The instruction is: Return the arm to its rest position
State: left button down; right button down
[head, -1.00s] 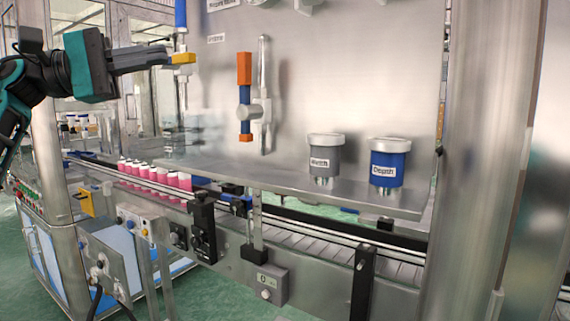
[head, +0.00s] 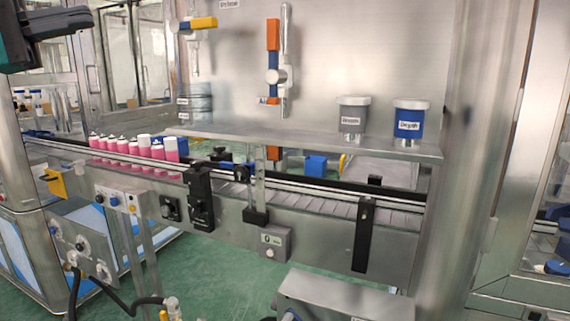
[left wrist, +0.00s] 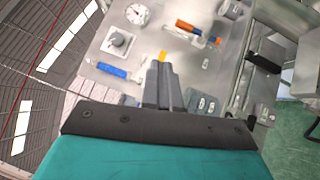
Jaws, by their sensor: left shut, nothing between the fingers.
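My left gripper (head: 68,24) is at the upper left of the head view, with its dark fingers pointing right. It is shut and empty, apart from the machine's panel. In the left wrist view its closed fingers (left wrist: 163,84) point up toward the panel, with a yellow handle end (left wrist: 162,57) seen just past their tips. In the head view the yellow-ended valve handle (head: 202,23) lies level, to the right of the gripper. My right gripper is in neither view.
An orange-and-blue handle (head: 273,62) stands upright on the panel. A grey knob (head: 352,120) and a blue Depth knob (head: 409,124) sit on the steel shelf (head: 300,141). Pink cans (head: 133,149) stand on the conveyor below. A steel post (head: 468,160) rises at the right.

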pick_arm(q)
jog(key=w+d+f+m+t+y, duration=0.2)
jog(key=d+f+m+t, duration=0.15)
jog(key=f+m, duration=0.8)
jog(key=w+d+f+m+t+y+p, duration=0.15)
jog(key=f+m+t, duration=0.25)
jog(key=f+m, duration=0.75)
jog(key=w+d+f+m+t+y, duration=0.2)
jog(key=d+f+m+t+y, duration=0.15)
jog(key=f+m, duration=0.8)
jog(key=s+f+n+g+y, duration=0.1)
jog(key=s+f+n+y, duration=0.35)
jog(key=f+n, duration=0.45)
jog(key=s+f+n+g+y, duration=0.1)
jog(key=s+f+n+y, duration=0.2)
jog(key=s+f+n, duration=0.6)
jog(key=s+d+f+n+g+y, duration=0.1)
jog(key=s+f+n+g, duration=0.5)
jog(key=s+f, duration=0.6)
jog(key=shift+d+f+n+y+p, duration=0.45)
jog(key=shift+f+n, duration=0.3)
jog(key=shift+f, duration=0.1)
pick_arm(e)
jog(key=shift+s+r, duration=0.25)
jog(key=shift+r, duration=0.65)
